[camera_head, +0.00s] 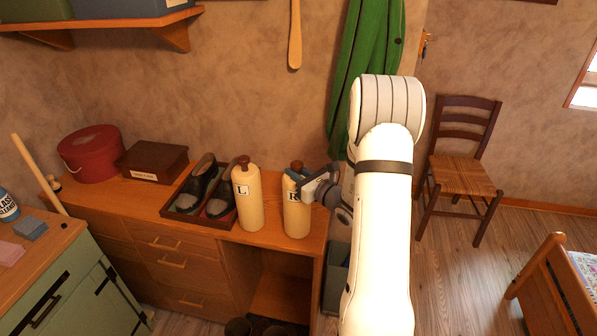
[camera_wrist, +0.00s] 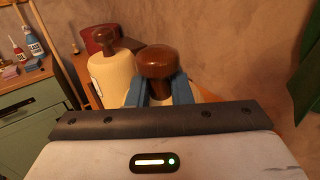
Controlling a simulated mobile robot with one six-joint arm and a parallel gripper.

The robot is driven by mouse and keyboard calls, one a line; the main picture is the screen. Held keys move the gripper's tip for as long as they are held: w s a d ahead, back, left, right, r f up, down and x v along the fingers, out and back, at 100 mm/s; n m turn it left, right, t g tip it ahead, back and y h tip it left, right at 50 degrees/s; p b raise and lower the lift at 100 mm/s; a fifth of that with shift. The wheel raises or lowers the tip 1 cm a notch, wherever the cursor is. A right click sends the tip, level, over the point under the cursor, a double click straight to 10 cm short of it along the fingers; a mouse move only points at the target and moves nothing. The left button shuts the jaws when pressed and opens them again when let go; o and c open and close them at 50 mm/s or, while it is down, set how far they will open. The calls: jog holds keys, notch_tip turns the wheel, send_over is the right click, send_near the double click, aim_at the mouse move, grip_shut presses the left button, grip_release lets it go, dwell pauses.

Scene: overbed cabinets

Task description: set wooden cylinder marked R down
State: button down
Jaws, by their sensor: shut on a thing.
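The wooden cylinder marked R (camera_head: 297,216) is cream-coloured with a dark brown knob on top. It stands upright at the right end of the wooden cabinet top; I cannot tell whether its base touches the surface. My gripper (camera_head: 301,180) reaches in from the right and is shut on its upper part, just below the knob. In the wrist view the blue fingers (camera_wrist: 158,92) lie on both sides below the brown knob (camera_wrist: 158,62). The body of the cylinder is mostly hidden there.
A matching cylinder marked L (camera_head: 248,205) stands just left, apart from it. A tray with dark shoes (camera_head: 205,190), a brown box (camera_head: 152,162) and a red round box (camera_head: 91,153) are farther left. The cabinet top (camera_head: 268,236) is bare between the cylinders. A green garment (camera_head: 364,60) hangs behind.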

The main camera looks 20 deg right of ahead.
jog(key=shift+s+f, duration=0.1)
jog(key=shift+f, duration=0.05)
jog(key=shift+f+b, duration=0.15)
jog(key=shift+b, duration=0.15)
jog(key=c, duration=1.3)
grip_release()
jog(key=shift+s, duration=0.1)
jog(key=shift+r, duration=0.2)
